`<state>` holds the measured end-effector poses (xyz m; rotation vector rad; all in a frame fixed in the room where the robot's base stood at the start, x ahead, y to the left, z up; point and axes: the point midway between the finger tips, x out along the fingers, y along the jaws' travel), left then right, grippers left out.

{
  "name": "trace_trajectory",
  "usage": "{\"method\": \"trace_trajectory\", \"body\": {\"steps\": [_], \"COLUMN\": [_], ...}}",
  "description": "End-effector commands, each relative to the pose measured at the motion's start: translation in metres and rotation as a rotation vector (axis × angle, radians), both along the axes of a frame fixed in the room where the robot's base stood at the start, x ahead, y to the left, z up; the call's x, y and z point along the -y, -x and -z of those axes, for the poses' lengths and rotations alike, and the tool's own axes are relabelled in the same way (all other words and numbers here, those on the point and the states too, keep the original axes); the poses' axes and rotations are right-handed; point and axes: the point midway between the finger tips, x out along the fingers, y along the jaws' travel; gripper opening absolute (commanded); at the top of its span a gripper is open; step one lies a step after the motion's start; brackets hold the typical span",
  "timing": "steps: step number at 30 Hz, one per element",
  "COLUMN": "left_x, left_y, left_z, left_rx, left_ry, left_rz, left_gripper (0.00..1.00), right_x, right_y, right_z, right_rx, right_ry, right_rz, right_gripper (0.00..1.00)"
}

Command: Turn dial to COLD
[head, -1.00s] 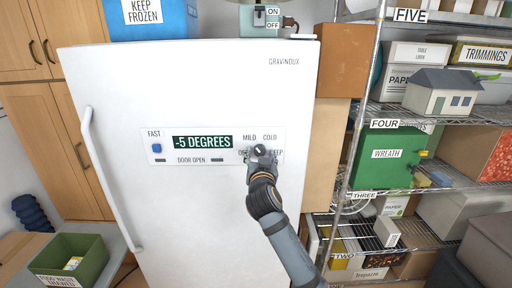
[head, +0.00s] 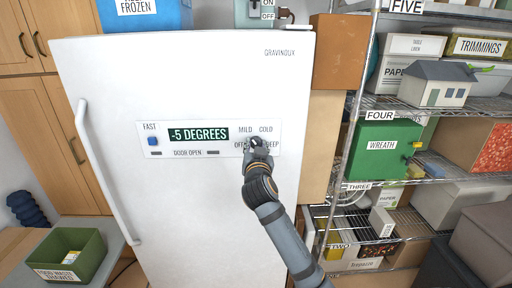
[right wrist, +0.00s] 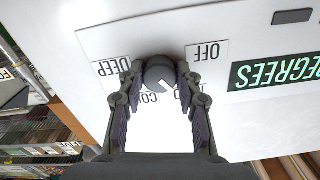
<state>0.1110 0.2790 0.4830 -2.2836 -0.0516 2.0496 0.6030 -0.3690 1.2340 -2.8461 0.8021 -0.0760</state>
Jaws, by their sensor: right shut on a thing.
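A white freezer (head: 190,220) has a front panel reading "-5 DEGREES" (head: 198,134). The small grey dial (right wrist: 160,73) sits among the labels MILD, COLD (head: 266,129), OFF and DEEP. In the right wrist view, the labels are upside down and the fingers partly cover COLD and MILD. A light mark on the dial slants to the lower right there, seemingly toward MILD. My right gripper (right wrist: 160,80) is shut on the dial, with a fingertip on each side. It also shows at the panel in the head view (head: 256,147). My left gripper is not in view.
A blue button (head: 153,141) is on the panel's left. A long white handle (head: 97,175) runs down the freezer's left side. A metal shelf rack (head: 349,150) with boxes stands at the right. A green bin (head: 68,258) stands at lower left.

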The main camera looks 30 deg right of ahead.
Motion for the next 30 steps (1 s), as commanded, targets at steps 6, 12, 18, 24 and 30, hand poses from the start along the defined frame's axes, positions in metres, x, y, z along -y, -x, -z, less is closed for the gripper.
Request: {"method": "trace_trajectory", "body": {"steps": [6, 12, 18, 24, 30], "left_x": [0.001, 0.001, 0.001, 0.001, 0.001], "left_y": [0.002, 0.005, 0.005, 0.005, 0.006], "left_z": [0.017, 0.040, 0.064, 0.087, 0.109], "left_rx": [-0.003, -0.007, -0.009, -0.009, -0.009], "left_ry": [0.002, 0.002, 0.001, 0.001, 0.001], "left_rz": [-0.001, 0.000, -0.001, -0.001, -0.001], "left_gripper": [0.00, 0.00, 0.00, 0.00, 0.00], "right_x": [0.000, 0.000, 0.000, 0.000, 0.000], "right_y": [0.000, 0.000, 0.000, 0.000, 0.000], "right_z": [0.003, 0.005, 0.005, 0.005, 0.004], "right_rx": [0.052, 0.137, 0.237, 0.336, 0.432], "right_ry": [-0.079, -0.216, -0.378, -0.541, -0.698], "right_rz": [0.000, 0.000, -0.001, -0.001, 0.000], "right_gripper": [0.03, 0.03, 0.03, 0.03, 0.03]}}
